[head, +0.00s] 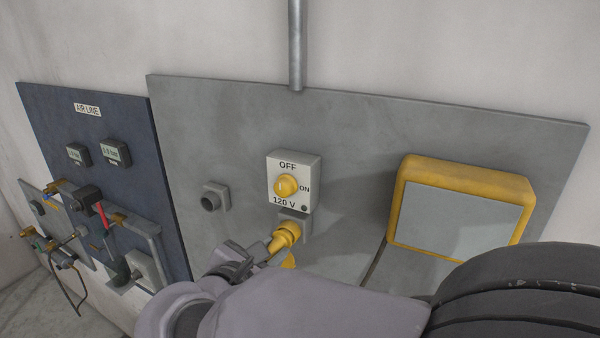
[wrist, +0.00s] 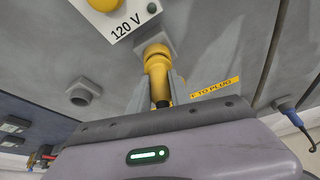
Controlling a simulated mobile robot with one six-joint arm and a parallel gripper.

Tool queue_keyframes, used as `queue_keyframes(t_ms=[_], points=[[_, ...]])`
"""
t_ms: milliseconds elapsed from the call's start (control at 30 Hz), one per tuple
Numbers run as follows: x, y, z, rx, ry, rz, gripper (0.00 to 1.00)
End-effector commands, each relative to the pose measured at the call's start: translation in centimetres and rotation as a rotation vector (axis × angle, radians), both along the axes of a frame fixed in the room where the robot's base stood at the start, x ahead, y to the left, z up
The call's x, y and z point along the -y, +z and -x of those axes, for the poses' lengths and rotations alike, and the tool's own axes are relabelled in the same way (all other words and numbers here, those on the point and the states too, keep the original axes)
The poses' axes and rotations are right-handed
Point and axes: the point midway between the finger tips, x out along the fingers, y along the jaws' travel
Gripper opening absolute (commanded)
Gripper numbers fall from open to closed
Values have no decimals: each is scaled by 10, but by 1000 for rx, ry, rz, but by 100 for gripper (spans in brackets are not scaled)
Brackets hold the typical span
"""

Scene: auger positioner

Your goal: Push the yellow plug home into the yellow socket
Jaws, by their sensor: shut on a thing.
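The yellow plug (head: 277,245) is held in my gripper (head: 250,257), just below the switch box on the grey panel. Its front end is at the yellow socket (head: 289,230), which sits on a grey mount under the 120 V box. In the wrist view the plug (wrist: 158,84) lies between the two fingers of my gripper (wrist: 160,92) and lines up with the yellow socket (wrist: 154,51). Plug and socket appear to meet. I cannot tell how deep the plug sits. My gripper is shut on the plug.
The switch box (head: 293,181) with a yellow knob is directly above the socket. A grey round socket (head: 214,198) is to its left. A yellow-framed box (head: 461,205) is on the right. The blue air-line panel (head: 95,160) stands at the left.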

Motion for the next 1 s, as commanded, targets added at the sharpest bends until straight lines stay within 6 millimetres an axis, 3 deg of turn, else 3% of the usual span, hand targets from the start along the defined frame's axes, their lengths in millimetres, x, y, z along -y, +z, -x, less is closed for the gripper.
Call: queue_keyframes(t_ms=[500, 533, 633, 1000], points=[[5, 0, -11, 1, 0, 0, 0], [5, 0, -11, 1, 1, 0, 28], [5, 1, -11, 1, 1, 0, 47], [3, 2, -7, 1, 2, 0, 49]])
